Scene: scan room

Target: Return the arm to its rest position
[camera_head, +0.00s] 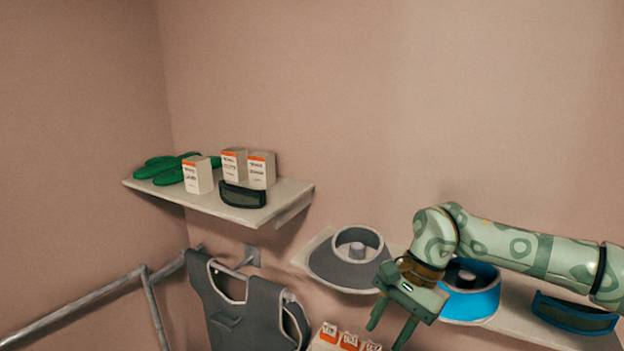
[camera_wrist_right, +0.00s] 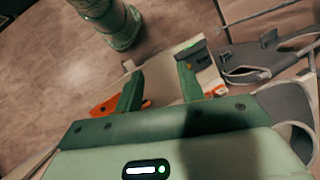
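My right arm comes in from the right in the head view, in front of the right shelf. Its gripper (camera_head: 388,328) points down and is open, with its two green fingers apart. In the right wrist view the gripper (camera_wrist_right: 160,88) shows the same gap, with nothing held between the fingers. Below it in the head view are several white-and-orange boxes (camera_head: 348,341), partly cut off by the frame edge. My left gripper is not in view.
The right shelf (camera_head: 520,322) holds a grey collar (camera_head: 345,265), a blue collar (camera_head: 472,302) partly behind my arm, and a blue visor (camera_head: 573,314). The left shelf (camera_head: 285,192) holds boxes, green items and a dark visor. A grey apron (camera_head: 245,318) hangs below.

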